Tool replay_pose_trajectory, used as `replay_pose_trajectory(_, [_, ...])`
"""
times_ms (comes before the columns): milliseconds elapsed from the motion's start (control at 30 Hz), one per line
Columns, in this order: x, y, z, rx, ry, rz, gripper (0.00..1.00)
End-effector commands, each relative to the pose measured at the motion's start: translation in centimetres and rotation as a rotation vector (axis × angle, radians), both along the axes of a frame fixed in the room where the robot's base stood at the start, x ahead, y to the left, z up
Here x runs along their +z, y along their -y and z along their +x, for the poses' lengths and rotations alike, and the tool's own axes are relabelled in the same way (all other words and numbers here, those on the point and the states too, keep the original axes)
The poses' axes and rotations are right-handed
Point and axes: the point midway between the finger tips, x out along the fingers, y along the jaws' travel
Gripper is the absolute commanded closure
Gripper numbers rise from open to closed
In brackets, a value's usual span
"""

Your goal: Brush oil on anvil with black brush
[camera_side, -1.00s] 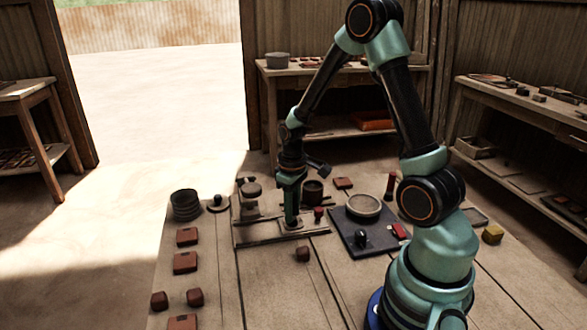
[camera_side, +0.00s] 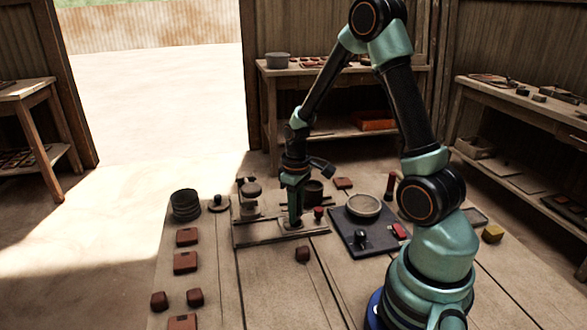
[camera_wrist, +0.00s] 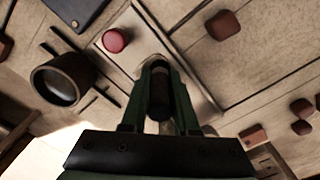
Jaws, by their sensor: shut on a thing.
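My gripper (camera_side: 295,217) is low over the press base and points down. In the wrist view its green fingers (camera_wrist: 159,85) are shut on the black brush (camera_wrist: 160,98). In the side view the fingers and arm mostly hide the brush. The anvil (camera_wrist: 151,64) looks like a pale round pad on the press base (camera_side: 262,238), just beyond the brush. The brush tip is at or very near it; contact is unclear. A dark open pot (camera_side: 314,190), possibly the oil pot, stands behind the gripper and also shows in the wrist view (camera_wrist: 65,80).
A red knob (camera_side: 319,213) stands right beside the gripper. The press post (camera_side: 250,195) rises at left. A dark plate with a round dish (camera_side: 363,206) lies to the right. Several brown tiles (camera_side: 186,262) and lumps lie at front left. The front middle is mostly bare.

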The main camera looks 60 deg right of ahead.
Motion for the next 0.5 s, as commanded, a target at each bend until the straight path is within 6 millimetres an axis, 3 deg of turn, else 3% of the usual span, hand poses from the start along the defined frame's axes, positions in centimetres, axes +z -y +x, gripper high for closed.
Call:
replay_pose_trajectory(233, [0.0, -1.7, -1.6, 0.002, 0.0, 0.0, 1.0])
replay_pose_trajectory(500, [0.0, 0.3, 0.3, -0.001, 0.0, 0.0, 1.0])
